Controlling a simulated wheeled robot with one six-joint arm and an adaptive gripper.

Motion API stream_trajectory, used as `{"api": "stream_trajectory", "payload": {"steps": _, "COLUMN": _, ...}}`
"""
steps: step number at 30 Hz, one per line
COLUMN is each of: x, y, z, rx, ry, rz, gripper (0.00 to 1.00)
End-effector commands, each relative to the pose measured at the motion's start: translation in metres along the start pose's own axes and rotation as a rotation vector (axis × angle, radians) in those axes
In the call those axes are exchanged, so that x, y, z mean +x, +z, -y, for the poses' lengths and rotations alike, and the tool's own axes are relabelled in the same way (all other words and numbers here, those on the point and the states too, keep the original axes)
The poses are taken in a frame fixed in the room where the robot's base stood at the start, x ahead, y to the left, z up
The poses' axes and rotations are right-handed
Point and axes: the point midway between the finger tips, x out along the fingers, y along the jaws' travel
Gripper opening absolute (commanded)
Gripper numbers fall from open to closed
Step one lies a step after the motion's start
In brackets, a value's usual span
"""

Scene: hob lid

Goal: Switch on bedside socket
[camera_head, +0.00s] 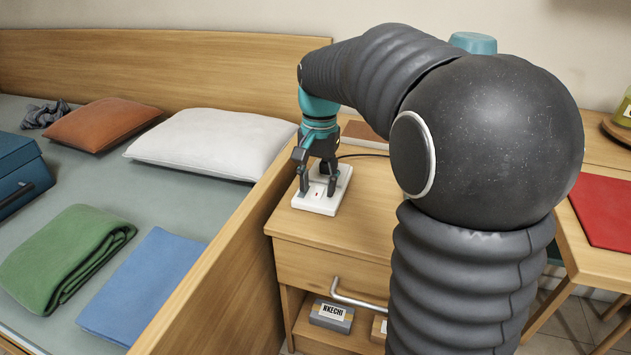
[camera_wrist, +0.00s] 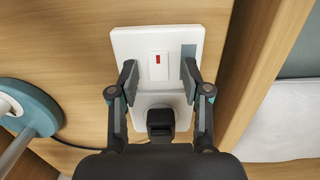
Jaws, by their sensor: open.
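The bedside socket (camera_head: 327,190) is a white block on top of the wooden nightstand (camera_head: 350,222), beside the bed's side board. In the wrist view the socket (camera_wrist: 182,41) shows a white rocker switch (camera_wrist: 158,66) with a small red mark and a grey patch at its upper right. A dark plug (camera_wrist: 160,121) sits in its lower part. My gripper (camera_head: 318,186) points down over the socket in the head view. In the wrist view my gripper (camera_wrist: 158,72) is open, its fingers on either side of the switch. I cannot tell whether the fingertips touch the socket.
A teal lamp (camera_wrist: 35,108) stands left of the socket in the wrist view. The bed's wooden side board (camera_head: 215,275) rises left of the nightstand. A drawer handle (camera_head: 358,300) juts out in front. A red item (camera_head: 606,210) lies on the right-hand table.

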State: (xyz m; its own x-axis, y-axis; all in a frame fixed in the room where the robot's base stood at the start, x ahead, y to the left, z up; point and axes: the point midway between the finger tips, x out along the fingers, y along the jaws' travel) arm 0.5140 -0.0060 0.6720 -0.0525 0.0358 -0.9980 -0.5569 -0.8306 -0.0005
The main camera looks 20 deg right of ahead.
Motion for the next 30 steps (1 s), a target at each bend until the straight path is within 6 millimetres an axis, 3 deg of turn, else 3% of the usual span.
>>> {"api": "stream_trajectory", "payload": {"steps": 5, "x": -0.016, "y": -0.001, "z": 0.0, "rx": 0.001, "ry": -0.002, "rz": -0.003, "gripper": 0.48}}
{"api": "stream_trajectory", "payload": {"steps": 19, "x": -0.101, "y": -0.002, "z": 0.002, "rx": -0.001, "ry": -0.002, "rz": -0.003, "gripper": 0.48}}
{"api": "stream_trajectory", "payload": {"steps": 24, "x": -0.116, "y": -0.001, "z": 0.001, "rx": -0.001, "ry": 0.0, "rz": 0.0, "gripper": 0.48}}
{"api": "stream_trajectory", "payload": {"steps": 30, "x": -0.119, "y": -0.001, "z": 0.001, "rx": -0.001, "ry": 0.0, "rz": 0.0, "gripper": 0.48}}
